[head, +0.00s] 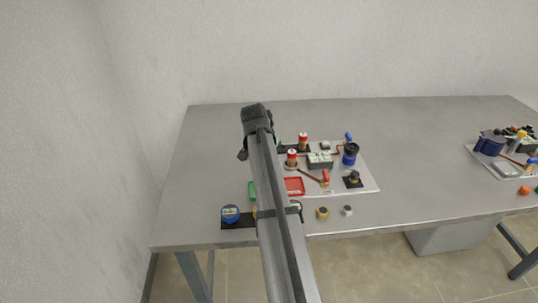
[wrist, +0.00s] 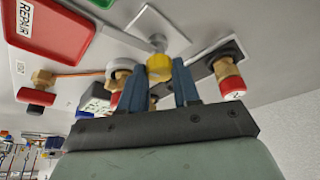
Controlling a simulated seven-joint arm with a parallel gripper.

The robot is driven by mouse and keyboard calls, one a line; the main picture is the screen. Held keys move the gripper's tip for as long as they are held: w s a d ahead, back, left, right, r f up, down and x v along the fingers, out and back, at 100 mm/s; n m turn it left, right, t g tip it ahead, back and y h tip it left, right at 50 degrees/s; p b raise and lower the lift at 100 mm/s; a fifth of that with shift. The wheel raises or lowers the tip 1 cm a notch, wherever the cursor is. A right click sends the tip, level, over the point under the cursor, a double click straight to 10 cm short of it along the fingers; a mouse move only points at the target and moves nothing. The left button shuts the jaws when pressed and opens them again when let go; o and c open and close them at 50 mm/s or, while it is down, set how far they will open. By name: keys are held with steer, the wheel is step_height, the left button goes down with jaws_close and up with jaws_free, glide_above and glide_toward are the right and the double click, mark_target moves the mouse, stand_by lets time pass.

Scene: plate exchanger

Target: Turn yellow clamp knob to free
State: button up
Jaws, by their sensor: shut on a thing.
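The yellow clamp knob (wrist: 159,67) shows in the wrist view, between the fingers of my gripper (wrist: 157,78). Both dark blue fingers stand close on either side of it, and my gripper is shut on the knob. The knob sits by a pale grey plate or bracket (wrist: 160,28). In the head view my own arm hides the knob and the fingertips. How far the knob is turned cannot be told.
In the wrist view, a brass fitting with a red cap (wrist: 231,85) is close right of the fingers. A red REPAIR tray (wrist: 50,30) lies left.

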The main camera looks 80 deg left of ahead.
steer(key=shift+m+h, duration=0.3)
steer(key=shift+m, duration=0.5)
steer(key=o, duration=1)
steer(key=shift+o, duration=0.2)
steer(key=v, duration=1.3)
steer(key=shift+s+r, duration=0.35)
steer(key=shift+s, duration=0.05)
